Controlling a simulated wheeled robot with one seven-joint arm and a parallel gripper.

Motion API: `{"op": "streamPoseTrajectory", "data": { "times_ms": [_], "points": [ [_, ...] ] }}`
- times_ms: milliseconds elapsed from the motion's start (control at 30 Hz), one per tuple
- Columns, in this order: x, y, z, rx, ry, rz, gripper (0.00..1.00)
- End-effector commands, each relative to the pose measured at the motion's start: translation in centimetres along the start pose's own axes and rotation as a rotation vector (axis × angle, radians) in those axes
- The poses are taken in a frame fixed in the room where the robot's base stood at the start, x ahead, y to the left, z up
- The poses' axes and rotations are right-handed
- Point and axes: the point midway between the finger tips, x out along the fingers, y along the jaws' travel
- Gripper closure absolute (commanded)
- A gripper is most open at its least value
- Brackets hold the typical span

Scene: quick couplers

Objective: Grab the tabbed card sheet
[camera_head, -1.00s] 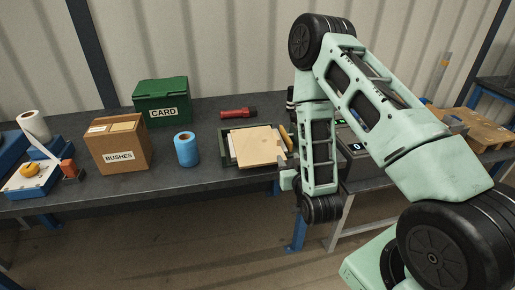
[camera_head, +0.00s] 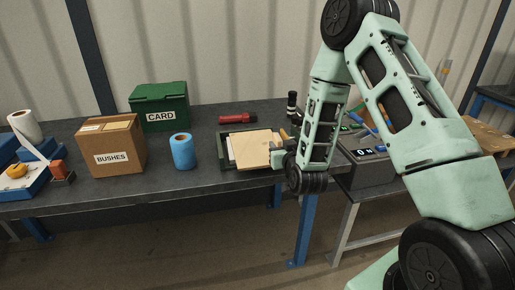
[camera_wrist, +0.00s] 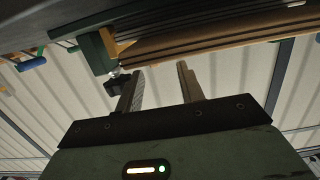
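A flat tan sheet, which looks like the card sheet (camera_head: 255,152), lies on a dark green tray (camera_head: 224,158) at the bench's front edge in the head view. I cannot make out its tab clearly. My gripper (camera_head: 277,158) is at the sheet's right front side, partly hidden by my wrist. In the wrist view my gripper (camera_wrist: 160,85) has its two fingers apart with nothing seen between them. Brown layered edges (camera_wrist: 215,35) and a green part (camera_wrist: 98,52) are just beyond the fingertips. I cannot tell whether a finger touches them.
On the bench are a blue roll (camera_head: 181,152), a cardboard BUSHES box (camera_head: 112,148), a green CARD box (camera_head: 158,108) and a red torch (camera_head: 238,119). Floor in front of the bench is clear.

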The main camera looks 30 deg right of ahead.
Motion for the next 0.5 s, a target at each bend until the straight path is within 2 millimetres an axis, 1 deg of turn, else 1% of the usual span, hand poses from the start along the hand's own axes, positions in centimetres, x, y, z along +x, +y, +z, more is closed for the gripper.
{"op": "streamPoseTrajectory", "data": {
  "times_ms": [167,300,400,500],
  "points": [
    [1.5,0.4,-0.2,0.0,0.0,0.003,0.62],
    [3.6,0.8,-0.4,0.001,-0.001,0.002,0.62],
    [4.8,0.7,-0.4,0.001,0.001,0.001,0.62],
    [5.3,0.7,-0.3,0.001,-0.001,0.001,0.62]
  ]
}}
